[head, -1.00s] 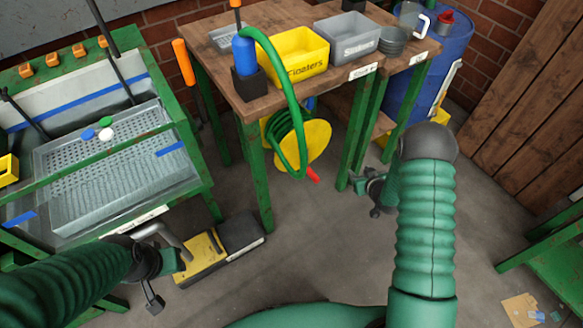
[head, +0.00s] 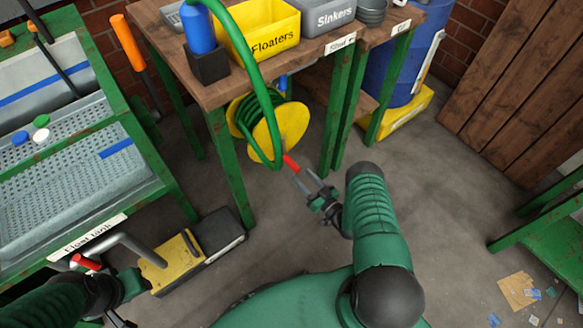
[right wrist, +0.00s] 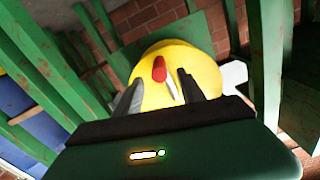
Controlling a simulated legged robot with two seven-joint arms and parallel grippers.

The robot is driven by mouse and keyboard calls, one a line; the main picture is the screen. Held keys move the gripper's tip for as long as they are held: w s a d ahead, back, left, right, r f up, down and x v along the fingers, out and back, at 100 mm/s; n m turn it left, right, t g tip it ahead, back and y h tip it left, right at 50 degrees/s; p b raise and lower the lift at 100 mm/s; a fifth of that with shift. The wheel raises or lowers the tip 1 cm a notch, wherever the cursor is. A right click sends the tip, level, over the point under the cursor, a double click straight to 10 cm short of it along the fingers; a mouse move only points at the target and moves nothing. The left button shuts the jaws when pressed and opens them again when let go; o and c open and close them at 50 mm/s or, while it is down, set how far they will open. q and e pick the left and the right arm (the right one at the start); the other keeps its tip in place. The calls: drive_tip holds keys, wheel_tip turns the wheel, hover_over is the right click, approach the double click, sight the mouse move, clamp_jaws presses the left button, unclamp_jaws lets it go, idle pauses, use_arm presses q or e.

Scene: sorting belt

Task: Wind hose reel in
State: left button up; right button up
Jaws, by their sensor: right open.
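The hose reel (head: 275,135) is a yellow drum with green hose coiled on it, hanging under the wooden table. Its red crank knob (head: 291,162) points out toward the lower right. The green hose (head: 262,90) runs from the table top down in front of the reel. My right gripper (head: 306,180) is open and empty, just short of the knob. In the right wrist view the red knob (right wrist: 159,68) appears between and beyond the fingers, against the yellow reel face (right wrist: 185,58). My left gripper (head: 122,319) is at the lower left, mostly cut off by the frame edge.
The table holds a blue bottle (head: 200,30), a yellow Floaters bin (head: 265,40) and a grey Sinkers bin (head: 328,18). Green table legs (head: 337,125) stand close right of the reel. A float tank (head: 60,165) is at left. A yellow and black device (head: 190,255) lies on the floor.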

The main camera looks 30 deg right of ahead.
sight(293, 166)
drive_tip(key=w+b, duration=0.1)
drive_tip(key=w, duration=0.2)
drive_tip(key=w+b, duration=0.1)
drive_tip(key=w, duration=0.3)
drive_tip(key=shift+a+f, duration=0.15)
drive_tip(key=shift+w+a, duration=0.1)
drive_tip(key=shift+w, duration=0.15)
drive_tip(key=shift+c, duration=1.4)
clamp_jaws()
